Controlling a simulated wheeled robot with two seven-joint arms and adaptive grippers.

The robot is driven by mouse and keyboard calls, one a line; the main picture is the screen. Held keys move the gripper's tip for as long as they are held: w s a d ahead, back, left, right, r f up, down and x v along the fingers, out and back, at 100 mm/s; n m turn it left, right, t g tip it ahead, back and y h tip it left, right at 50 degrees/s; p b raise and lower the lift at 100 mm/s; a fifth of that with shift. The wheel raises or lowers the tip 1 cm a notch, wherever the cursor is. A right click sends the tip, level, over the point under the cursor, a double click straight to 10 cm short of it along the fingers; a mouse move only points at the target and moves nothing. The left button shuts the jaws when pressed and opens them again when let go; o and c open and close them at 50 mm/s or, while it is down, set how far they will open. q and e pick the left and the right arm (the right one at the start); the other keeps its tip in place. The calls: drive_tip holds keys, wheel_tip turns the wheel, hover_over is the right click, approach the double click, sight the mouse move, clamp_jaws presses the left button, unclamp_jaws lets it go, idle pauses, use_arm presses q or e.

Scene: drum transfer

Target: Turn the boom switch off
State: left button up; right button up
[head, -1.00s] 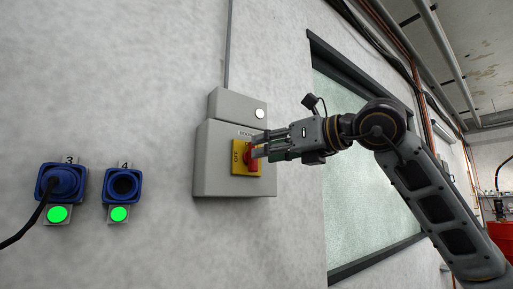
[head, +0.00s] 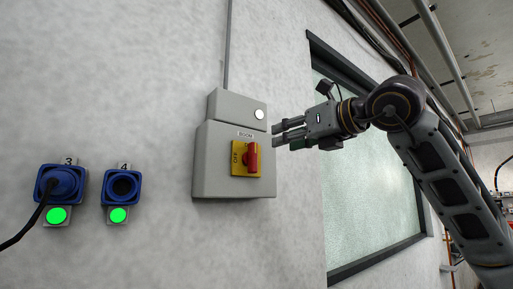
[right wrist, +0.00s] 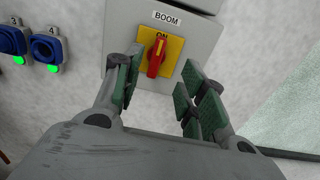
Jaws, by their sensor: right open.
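The boom switch (head: 252,158) is a red handle on a yellow plate (head: 239,170), on the front of a grey box (head: 215,165) labelled BOOM. The handle stands nearly upright. In the right wrist view the handle (right wrist: 155,62) is slightly tilted, with its upper end at the ON mark; in the head view OFF shows at the plate's left. My right gripper (head: 276,135) is open and empty, off the box to the right of the handle and apart from it. In the right wrist view its fingers (right wrist: 158,88) spread on either side below the handle. My left gripper is out of view.
A round white lamp (head: 259,114) sits on the smaller housing above the box. Blue sockets 3 (head: 62,182) and 4 (head: 123,187) are at left, each with a green light; socket 3 holds a plug with a black cable. A framed window (head: 370,205) is at right.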

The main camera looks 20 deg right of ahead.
sight(255, 148)
drive_tip(key=p+x, duration=0.4)
drive_tip(key=x, duration=0.9)
clamp_jaws()
